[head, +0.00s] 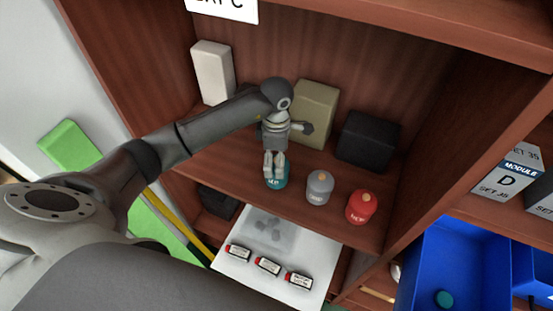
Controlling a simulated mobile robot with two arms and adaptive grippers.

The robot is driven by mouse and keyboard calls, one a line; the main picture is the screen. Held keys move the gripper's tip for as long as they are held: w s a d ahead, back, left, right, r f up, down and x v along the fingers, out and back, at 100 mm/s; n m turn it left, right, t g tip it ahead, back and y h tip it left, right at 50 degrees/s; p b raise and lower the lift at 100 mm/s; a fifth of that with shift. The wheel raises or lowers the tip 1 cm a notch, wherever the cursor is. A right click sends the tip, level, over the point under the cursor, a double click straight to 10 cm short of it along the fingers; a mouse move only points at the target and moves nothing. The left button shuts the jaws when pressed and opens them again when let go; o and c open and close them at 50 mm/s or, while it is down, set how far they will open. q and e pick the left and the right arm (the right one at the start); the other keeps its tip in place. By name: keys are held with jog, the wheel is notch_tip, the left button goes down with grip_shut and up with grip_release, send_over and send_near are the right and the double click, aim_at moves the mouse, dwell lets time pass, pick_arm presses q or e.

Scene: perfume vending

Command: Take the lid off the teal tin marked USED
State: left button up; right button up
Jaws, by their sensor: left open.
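The teal tin (279,183) stands on the wooden shelf at the left end of a row of three tins. Its front label is partly covered and too small to read surely. My left gripper (274,166) points down over the tin's top, with its fingers open. The fingers hide the top of the tin, so I cannot tell whether a lid is on it or whether they touch it. My right gripper is not in view.
A grey tin (319,187) and a red tin (361,207) stand to the right. Behind are a white box (212,72), an olive box (315,113) and a black box (367,141). A white tray (228,266) with small labelled items lies below. A blue bin (462,252) holds a teal round object (444,299).

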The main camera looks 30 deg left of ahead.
pick_arm(q)
jog(key=shift+f, duration=0.3)
jog(key=c, duration=1.1)
jog(key=shift+c, duration=0.6)
jog(key=shift+s, duration=0.1)
